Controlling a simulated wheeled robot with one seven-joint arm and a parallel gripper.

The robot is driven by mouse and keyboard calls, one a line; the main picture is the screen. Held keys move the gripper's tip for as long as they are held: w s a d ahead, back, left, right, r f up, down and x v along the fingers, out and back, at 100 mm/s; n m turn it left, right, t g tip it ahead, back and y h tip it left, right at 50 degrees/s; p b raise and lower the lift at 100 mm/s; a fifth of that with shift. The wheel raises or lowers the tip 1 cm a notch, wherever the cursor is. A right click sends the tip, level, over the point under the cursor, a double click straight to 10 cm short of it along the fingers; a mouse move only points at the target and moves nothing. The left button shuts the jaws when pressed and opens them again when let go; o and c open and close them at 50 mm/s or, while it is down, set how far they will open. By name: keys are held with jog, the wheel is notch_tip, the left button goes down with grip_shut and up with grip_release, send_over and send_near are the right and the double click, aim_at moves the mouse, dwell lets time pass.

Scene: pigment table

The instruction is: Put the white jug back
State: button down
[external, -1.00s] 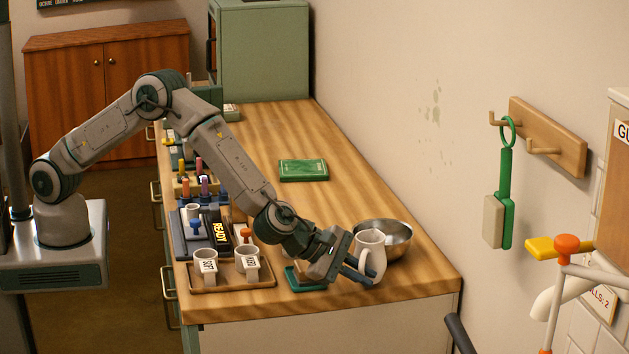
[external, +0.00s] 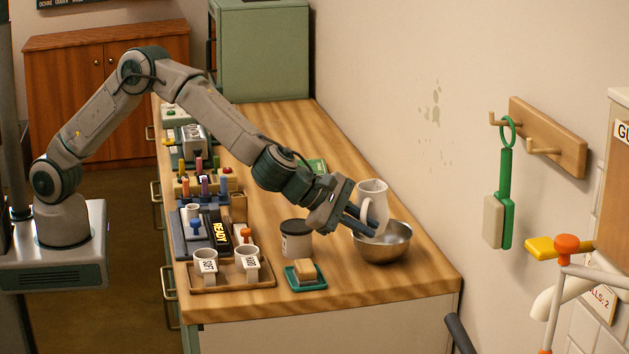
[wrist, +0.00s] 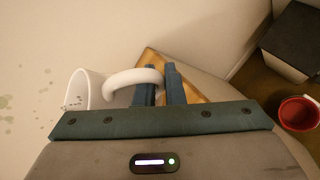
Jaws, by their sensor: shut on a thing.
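The white jug (external: 374,197) is held up over the far side of the steel bowl (external: 386,248) in the external view. It looks roughly upright, perhaps slightly tilted. My gripper (external: 362,224) is shut on the jug's handle. In the wrist view the fingers of my gripper (wrist: 159,86) pinch the handle, and the jug (wrist: 88,92) extends to the left. Whether anything is in the jug or the bowl is hidden.
A grey canister (external: 297,242) and a sponge on a green dish (external: 306,275) stand left of the bowl. A wooden tray (external: 232,280) with two labelled cups is at the front left. A green book (external: 317,166) lies behind my arm. The wall is close on the right.

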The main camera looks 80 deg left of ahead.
aim_at(363, 204)
jog(key=shift+r, duration=2)
jog(key=a+n+g+y+b, duration=0.2)
jog(key=a+n+y+b, duration=0.85)
jog(key=a, duration=2.25)
jog(key=shift+h, duration=0.55)
jog(key=w+a+f, duration=0.2)
jog(key=a+f, duration=0.1)
jog(key=f, duration=0.1)
jog(key=w+a+f, duration=0.2)
jog(key=a+f, duration=0.1)
jog(key=f, duration=0.1)
jog(key=w+a+f+b, duration=0.1)
jog(key=w+a+f, duration=0.1)
jog(key=a+f, duration=0.2)
jog(key=shift+a, duration=0.1)
jog(key=shift+a+f, duration=0.1)
jog(key=shift+f, duration=0.05)
jog(key=shift+f+b, duration=0.4)
jog(key=shift+f, duration=1.5)
